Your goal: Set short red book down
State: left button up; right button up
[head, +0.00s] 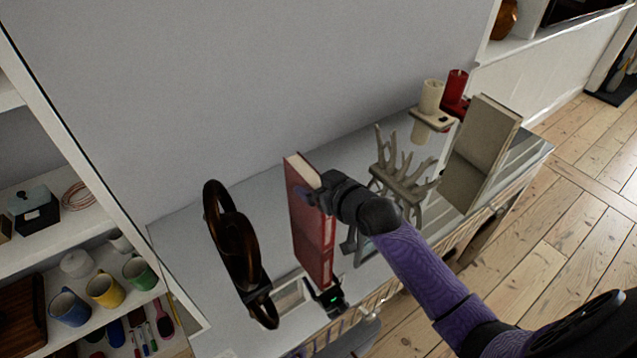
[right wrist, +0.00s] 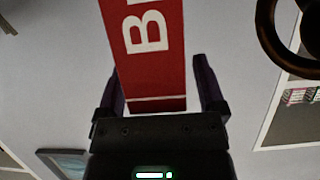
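The short red book (head: 304,217) stands upright near the middle of the glossy top in the head view. Its lower edge meets what looks like its own reflection, with no clear gap. My right gripper (head: 312,198) comes from the right at the book's upper part. In the right wrist view the red spine (right wrist: 158,65) with white letters lies between my fingers (right wrist: 158,75). A strip of background shows between the spine and the right finger, so the fingers look open around the book. The left finger is close to the spine; contact is unclear. My left gripper is out of view.
A dark brown ring sculpture (head: 231,235) stands left of the book. Right of it are a pale branching ornament (head: 400,180), a grey-beige book (head: 478,150) and candles, cream (head: 431,94) and red (head: 456,88). The glossy top (head: 180,240) is clear at left. Shelves with mugs stand at far left.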

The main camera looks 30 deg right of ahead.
jog(key=shift+r, duration=0.25)
jog(key=p+v, duration=0.3)
jog(key=v, duration=0.9)
jog(key=shift+p, duration=0.3)
jog(key=shift+d+f, duration=0.1)
